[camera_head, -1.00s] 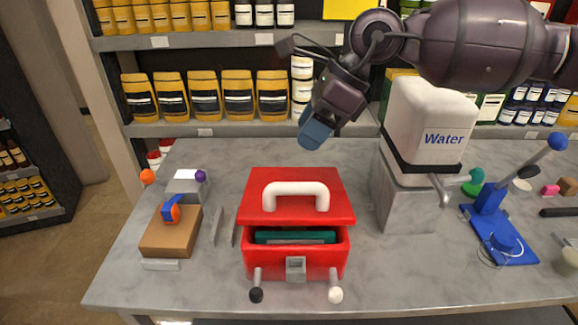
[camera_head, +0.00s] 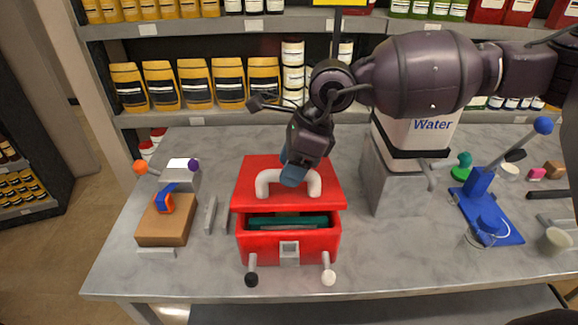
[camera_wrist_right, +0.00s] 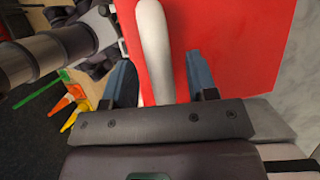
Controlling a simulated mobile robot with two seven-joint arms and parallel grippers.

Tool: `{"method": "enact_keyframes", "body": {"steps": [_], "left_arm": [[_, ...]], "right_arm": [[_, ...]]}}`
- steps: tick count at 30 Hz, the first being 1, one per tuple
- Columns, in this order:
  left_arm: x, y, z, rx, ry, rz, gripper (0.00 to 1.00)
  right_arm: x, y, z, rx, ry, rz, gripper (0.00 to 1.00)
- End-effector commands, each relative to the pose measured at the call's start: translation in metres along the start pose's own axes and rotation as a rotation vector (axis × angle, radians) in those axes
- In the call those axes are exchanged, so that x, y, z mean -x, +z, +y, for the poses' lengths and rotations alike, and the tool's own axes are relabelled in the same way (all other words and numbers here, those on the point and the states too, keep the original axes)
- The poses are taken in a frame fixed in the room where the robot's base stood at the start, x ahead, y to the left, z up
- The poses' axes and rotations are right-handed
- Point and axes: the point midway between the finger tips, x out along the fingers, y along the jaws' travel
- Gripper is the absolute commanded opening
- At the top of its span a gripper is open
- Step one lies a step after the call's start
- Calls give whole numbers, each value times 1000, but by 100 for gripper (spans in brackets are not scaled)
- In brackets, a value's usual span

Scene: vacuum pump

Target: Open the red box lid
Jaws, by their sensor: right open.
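The red box (camera_head: 262,246) stands on the grey table, with its red lid (camera_head: 246,190) raised slightly at the front. A dark green thing (camera_head: 290,221) shows in the gap. A white handle (camera_head: 314,184) arches over the lid. My right gripper (camera_head: 291,178) is at the handle, fingers pointing down, hiding the handle's middle. In the right wrist view, the open blue fingers of the right gripper (camera_wrist_right: 162,85) are on either side of the white handle (camera_wrist_right: 155,50), apart from it, with the red lid (camera_wrist_right: 205,45) beyond. My left gripper is not in view.
A white Water container (camera_head: 430,132) on a grey block (camera_head: 395,190) stands right of the box. A brown block (camera_head: 165,226) with a blue and orange item lies left. A blue stand (camera_head: 490,205) is farther right. Shelves stand behind the table.

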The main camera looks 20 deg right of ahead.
Motion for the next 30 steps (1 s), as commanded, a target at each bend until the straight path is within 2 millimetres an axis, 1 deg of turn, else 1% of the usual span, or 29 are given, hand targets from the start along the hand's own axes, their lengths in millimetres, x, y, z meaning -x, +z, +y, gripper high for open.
{"method": "enact_keyframes", "body": {"steps": [4,13,23,24,30], "left_arm": [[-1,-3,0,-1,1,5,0],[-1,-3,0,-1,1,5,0],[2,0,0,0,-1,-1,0],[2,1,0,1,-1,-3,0],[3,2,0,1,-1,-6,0]], "right_arm": [[-8,0,0,0,2,0,53],[-9,0,0,0,1,0,53],[-9,0,0,0,0,0,2],[-9,0,0,0,0,0,0],[-9,1,0,-1,2,-1,0]]}}
